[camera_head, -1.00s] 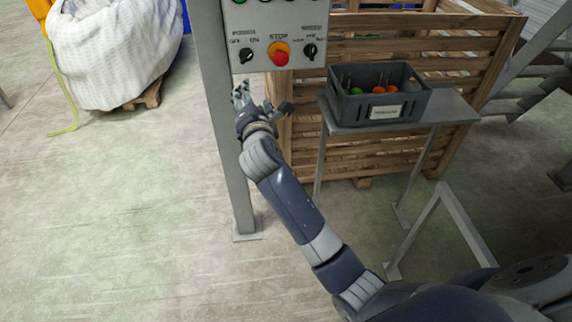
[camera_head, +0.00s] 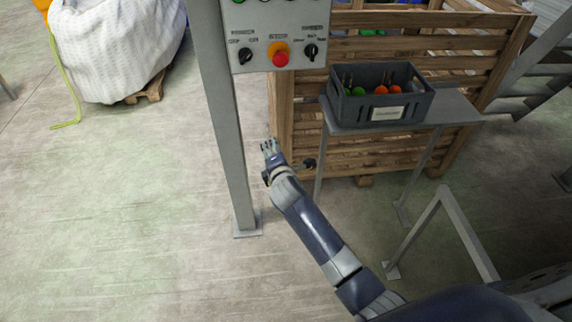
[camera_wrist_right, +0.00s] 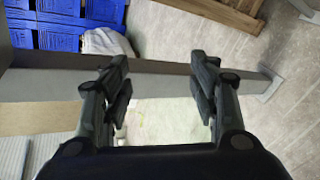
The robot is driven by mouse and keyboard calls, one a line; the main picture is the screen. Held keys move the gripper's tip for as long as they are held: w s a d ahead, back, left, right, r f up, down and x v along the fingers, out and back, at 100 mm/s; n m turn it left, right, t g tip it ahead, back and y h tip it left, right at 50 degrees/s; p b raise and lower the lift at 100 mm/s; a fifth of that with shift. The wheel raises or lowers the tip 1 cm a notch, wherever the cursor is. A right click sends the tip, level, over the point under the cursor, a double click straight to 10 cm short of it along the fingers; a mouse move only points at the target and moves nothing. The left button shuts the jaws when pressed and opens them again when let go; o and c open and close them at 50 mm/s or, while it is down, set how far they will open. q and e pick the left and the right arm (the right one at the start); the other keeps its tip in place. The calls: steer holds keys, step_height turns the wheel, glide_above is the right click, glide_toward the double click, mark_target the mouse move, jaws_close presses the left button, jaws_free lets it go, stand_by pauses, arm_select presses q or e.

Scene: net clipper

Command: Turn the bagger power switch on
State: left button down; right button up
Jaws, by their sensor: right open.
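The grey control panel (camera_head: 262,20) is at the top of the head view, cut off by the frame edge. It has a black rotary switch (camera_head: 246,56) on the left, a red stop button on yellow (camera_head: 279,54) in the middle and another black rotary switch (camera_head: 311,51) on the right. I cannot tell which switch is the bagger power. My right gripper (camera_head: 268,147) is below the panel, apart from it, beside the metal post. In the right wrist view the gripper (camera_wrist_right: 162,88) is open, with nothing between its fingers. My left gripper is not in view.
A grey metal post (camera_head: 228,140) stands left of my right arm. A grey crate (camera_head: 375,98) with green and orange items sits on a small metal table (camera_head: 452,107). A wooden crate (camera_head: 430,45) stands behind. A white bulk bag (camera_head: 118,45) is at upper left. Floor at left is clear.

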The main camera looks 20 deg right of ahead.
steer(key=shift+m+g, duration=0.5)
steer(key=f, duration=0.1)
steer(key=s+d+f, duration=0.1)
steer(key=f, duration=0.2)
steer(key=shift+s+d+f, duration=0.15)
steer(key=shift+s+f, duration=0.1)
